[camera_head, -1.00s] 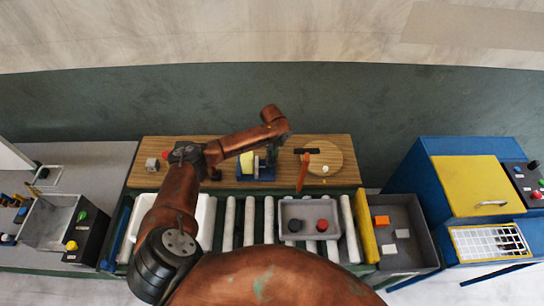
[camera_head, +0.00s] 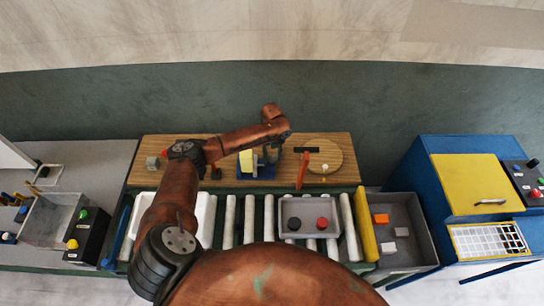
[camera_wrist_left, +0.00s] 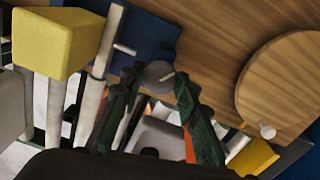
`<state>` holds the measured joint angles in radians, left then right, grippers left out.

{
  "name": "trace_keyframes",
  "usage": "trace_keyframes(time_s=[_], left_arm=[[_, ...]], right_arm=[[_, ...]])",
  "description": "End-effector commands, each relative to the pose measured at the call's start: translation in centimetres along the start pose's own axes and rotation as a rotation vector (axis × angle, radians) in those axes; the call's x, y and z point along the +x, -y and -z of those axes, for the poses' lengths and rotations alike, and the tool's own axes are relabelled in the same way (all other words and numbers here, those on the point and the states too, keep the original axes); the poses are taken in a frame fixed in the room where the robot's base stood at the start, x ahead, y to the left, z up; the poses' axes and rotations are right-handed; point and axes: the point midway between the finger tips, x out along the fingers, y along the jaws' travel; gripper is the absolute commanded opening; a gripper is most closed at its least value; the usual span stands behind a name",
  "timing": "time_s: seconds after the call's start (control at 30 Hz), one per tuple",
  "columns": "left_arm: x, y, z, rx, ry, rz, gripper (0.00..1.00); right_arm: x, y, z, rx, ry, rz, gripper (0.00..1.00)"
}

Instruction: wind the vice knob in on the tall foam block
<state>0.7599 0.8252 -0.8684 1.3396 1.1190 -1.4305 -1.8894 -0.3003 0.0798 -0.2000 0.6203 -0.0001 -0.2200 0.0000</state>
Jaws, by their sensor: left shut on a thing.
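The tall yellow foam block (camera_head: 246,160) stands upright at the blue vice (camera_head: 262,172) on the wooden bench. In the left wrist view the foam block (camera_wrist_left: 48,42) is at the upper left, with pale metal vice parts (camera_wrist_left: 108,42) beside it and the blue base (camera_wrist_left: 150,35) behind. My left gripper (camera_head: 272,154) is at the vice's right side. In the left wrist view its dark fingers (camera_wrist_left: 158,84) are shut on the round grey knob (camera_wrist_left: 157,74), one on each side. Whether the vice jaw touches the foam is unclear. My right gripper is out of view.
An orange-handled tool (camera_head: 302,172) lies right of the vice beside a round wooden board (camera_head: 330,155). A roller conveyor with a grey tray (camera_head: 308,204) is in front. A white bin (camera_head: 205,215) stands under my left arm. A grey crate (camera_head: 425,235) is farther right.

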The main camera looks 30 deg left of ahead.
Motion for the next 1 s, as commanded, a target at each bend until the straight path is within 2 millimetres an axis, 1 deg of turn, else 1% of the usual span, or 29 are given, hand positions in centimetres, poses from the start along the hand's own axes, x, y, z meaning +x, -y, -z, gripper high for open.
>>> trace_keyframes(time_s=[0.03, 0.2, 0.4, 0.63, 1.0], left_arm=[[0.20, 0.01, 0.27, 0.037, -0.006, -0.001, 0.05], [0.21, 0.01, 0.29, 0.149, -0.006, -0.001, 0.05], [0.23, -0.03, 0.31, 0.236, -0.007, -0.002, 0.05], [0.26, -0.07, 0.33, 0.280, -0.008, -0.002, 0.05], [0.28, -0.12, 0.36, 0.286, -0.009, -0.003, 0.05]], right_arm=[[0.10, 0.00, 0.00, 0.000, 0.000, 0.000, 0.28], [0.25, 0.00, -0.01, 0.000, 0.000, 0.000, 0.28], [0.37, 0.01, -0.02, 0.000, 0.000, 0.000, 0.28], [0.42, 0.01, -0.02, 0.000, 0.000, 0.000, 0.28], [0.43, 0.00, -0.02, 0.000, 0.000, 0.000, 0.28]])
